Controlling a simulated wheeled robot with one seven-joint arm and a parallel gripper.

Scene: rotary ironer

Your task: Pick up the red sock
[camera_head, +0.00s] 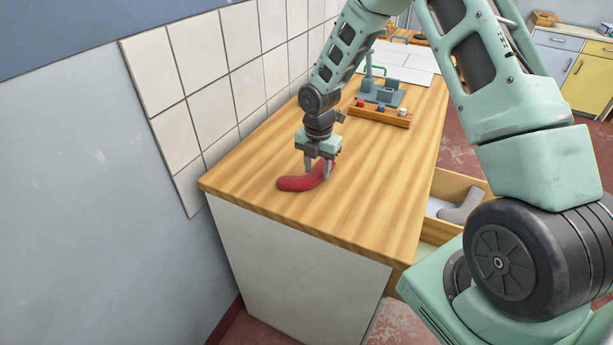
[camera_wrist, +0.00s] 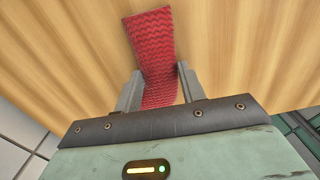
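The red sock (camera_head: 296,183) lies near the front end of the wooden counter, its body stretching left of my gripper. In the wrist view the sock (camera_wrist: 153,38) has a zigzag knit pattern and runs down between the two fingers. My gripper (camera_head: 318,172) points straight down with its fingertips low at the counter, astride the sock's right part. In the wrist view my gripper (camera_wrist: 160,70) has one finger close along each side of the sock. Whether the fingers press on it cannot be told. The sock appears to rest on the wood.
The wooden counter (camera_head: 370,205) is bare around the sock. Behind stands a small tray (camera_head: 378,116) with coloured knobs and a blue-grey device (camera_head: 381,94). A tiled wall (camera_head: 235,95) borders the left. An open drawer (camera_head: 455,185) on the right holds a grey sock-like item (camera_head: 462,207).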

